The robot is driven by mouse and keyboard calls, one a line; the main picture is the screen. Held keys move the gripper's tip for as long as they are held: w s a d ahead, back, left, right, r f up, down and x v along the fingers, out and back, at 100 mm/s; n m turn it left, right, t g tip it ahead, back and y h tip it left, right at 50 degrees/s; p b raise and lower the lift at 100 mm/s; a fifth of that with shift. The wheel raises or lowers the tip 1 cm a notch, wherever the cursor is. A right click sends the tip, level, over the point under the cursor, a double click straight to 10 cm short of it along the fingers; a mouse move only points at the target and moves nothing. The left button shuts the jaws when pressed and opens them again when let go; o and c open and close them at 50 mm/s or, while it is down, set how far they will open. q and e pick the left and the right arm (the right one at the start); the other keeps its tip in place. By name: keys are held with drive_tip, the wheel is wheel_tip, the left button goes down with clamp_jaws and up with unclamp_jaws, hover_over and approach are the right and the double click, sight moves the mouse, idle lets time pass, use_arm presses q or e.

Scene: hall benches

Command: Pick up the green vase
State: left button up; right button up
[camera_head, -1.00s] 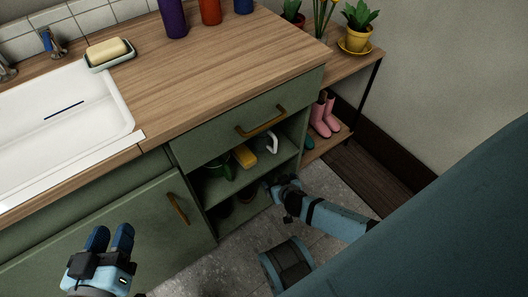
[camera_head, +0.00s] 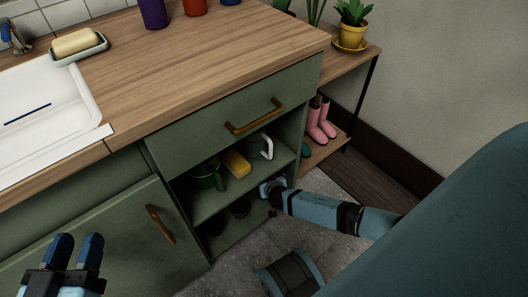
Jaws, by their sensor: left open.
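No thing is plainly a green vase. A dark green vessel (camera_head: 207,174), which looks like a mug or can, stands at the left of the cabinet's open upper shelf, partly in shadow. My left gripper (camera_head: 76,251) is at the bottom left, in front of the cabinet door, open and empty, well away from that vessel. My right gripper (camera_head: 272,188) is at the right edge of the open shelves, below the upper shelf's items. Its fingers are too small and dark to read.
A yellow block (camera_head: 236,163) and a white-handled item (camera_head: 264,147) share the upper shelf. Dark items sit on the lower shelf. Purple (camera_head: 153,13) and red (camera_head: 195,6) vessels stand on the wooden counter (camera_head: 200,65). Pink boots (camera_head: 319,122) and potted plants (camera_head: 350,30) are at the right.

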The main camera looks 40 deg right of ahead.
drive_tip(key=b+x, duration=0.2)
drive_tip(key=x, duration=0.3)
drive_tip(key=shift+s+a+f+b, duration=0.1)
drive_tip(key=shift+f+b, duration=0.15)
drive_tip(key=shift+b, duration=0.1)
drive_tip(key=c, duration=1.3)
use_arm(q)
drive_tip(key=shift+w+a+r+m+t, duration=0.2)
drive_tip(key=shift+w+m+t, duration=0.15)
drive_tip(key=shift+m, duration=0.15)
drive_tip(key=shift+w+a+r+m+t, duration=0.15)
drive_tip(key=shift+w+m+t, duration=0.15)
drive_tip(key=shift+m, duration=0.2)
use_arm(e)
drive_tip(key=shift+c, duration=0.3)
drive_tip(key=shift+r, duration=0.25)
